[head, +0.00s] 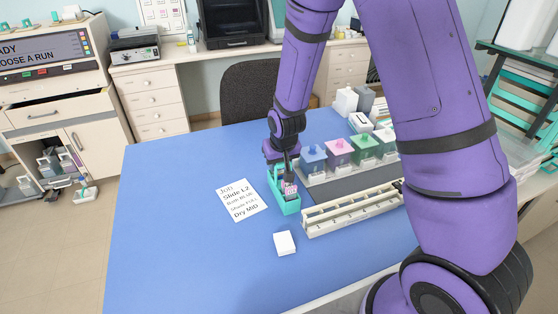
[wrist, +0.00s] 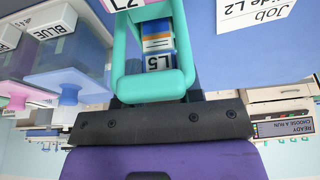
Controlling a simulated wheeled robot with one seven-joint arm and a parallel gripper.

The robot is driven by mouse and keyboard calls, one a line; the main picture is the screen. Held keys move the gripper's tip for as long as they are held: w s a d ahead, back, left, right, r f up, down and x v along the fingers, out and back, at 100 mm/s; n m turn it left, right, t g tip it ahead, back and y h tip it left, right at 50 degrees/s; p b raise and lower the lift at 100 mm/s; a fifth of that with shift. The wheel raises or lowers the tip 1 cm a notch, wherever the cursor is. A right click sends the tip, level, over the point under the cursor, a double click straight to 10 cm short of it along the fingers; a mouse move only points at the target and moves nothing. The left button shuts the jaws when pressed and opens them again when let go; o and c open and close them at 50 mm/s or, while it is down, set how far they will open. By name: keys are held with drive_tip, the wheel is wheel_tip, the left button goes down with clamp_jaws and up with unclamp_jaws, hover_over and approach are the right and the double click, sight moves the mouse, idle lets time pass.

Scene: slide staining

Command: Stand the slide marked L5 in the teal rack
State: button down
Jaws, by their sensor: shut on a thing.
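The slide marked L5 (wrist: 160,62) shows in the wrist view, its label end towards my gripper, with blue and orange bands beyond the mark. It is framed by the teal rack's handle (wrist: 188,50). In the head view the teal rack (head: 289,207) stands on the blue mat. My gripper (head: 288,178) points down at the rack and is shut on the slide; the fingertips' contact is largely hidden. The slide's lower end is hidden, so I cannot tell whether it is seated. Another pink-edged label (wrist: 122,4) is cut off at the wrist view's top.
A white slotted rack (head: 350,211) stands right of the teal rack. Lidded staining jars, including blue (head: 313,158) and pink (head: 338,151), stand behind it. The mat's left side is clear.

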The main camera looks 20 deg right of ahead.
drive_tip(key=shift+s+f, duration=0.35)
drive_tip(key=c, duration=0.7)
unclamp_jaws()
drive_tip(key=shift+r, duration=0.15)
drive_tip(key=shift+r, duration=0.25)
drive_tip(key=v, duration=0.9)
drive_tip(key=shift+w+r, duration=0.15)
drive_tip(key=shift+r, duration=0.5)
